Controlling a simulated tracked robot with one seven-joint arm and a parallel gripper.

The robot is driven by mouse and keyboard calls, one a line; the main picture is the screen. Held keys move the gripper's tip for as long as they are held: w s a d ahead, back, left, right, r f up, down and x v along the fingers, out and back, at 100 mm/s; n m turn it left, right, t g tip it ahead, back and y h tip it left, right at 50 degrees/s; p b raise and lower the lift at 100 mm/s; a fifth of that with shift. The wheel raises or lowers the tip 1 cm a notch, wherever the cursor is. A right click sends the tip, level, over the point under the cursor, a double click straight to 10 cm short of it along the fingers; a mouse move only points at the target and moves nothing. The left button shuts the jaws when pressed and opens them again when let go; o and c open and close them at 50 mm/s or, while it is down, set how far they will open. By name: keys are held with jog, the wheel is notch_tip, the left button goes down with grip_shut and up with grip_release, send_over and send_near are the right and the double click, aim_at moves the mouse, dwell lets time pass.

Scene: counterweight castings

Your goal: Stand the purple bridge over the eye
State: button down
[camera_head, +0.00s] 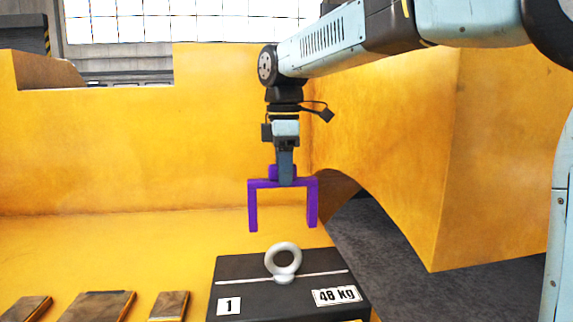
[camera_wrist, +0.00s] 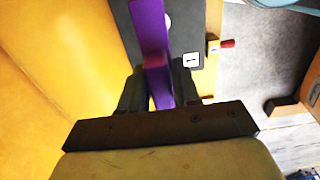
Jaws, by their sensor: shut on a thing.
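The purple bridge (camera_head: 283,183) is an upright two-legged arch with its legs pointing down. My gripper (camera_head: 286,174) is shut on its top and holds it in the air. In the head view, the bridge hangs above the silver ring-shaped eye (camera_head: 284,260), with clear space between the leg ends and the casting. The eye stands on a dark casting (camera_head: 247,270) marked 1 and 48 kg, with a pale line across its top. In the wrist view, the bridge (camera_wrist: 152,45) lies between my fingers (camera_wrist: 158,88) and hides most of the eye.
Several flat dark plates (camera_head: 94,306) lie on the yellow surface at the lower left. A yellow wall (camera_head: 230,110) stands behind, and a yellow arched panel (camera_head: 400,140) rises to the right. A red-handled item (camera_wrist: 227,43) shows beside the casting in the wrist view.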

jog(key=shift+d+f, duration=0.1)
jog(key=shift+f, duration=6.55)
jog(key=c, duration=0.7)
grip_release()
jog(key=shift+c, duration=0.2)
notch_tip(320, 180, up, 14)
jog(key=shift+f, duration=0.15)
jog(key=shift+s, duration=0.1)
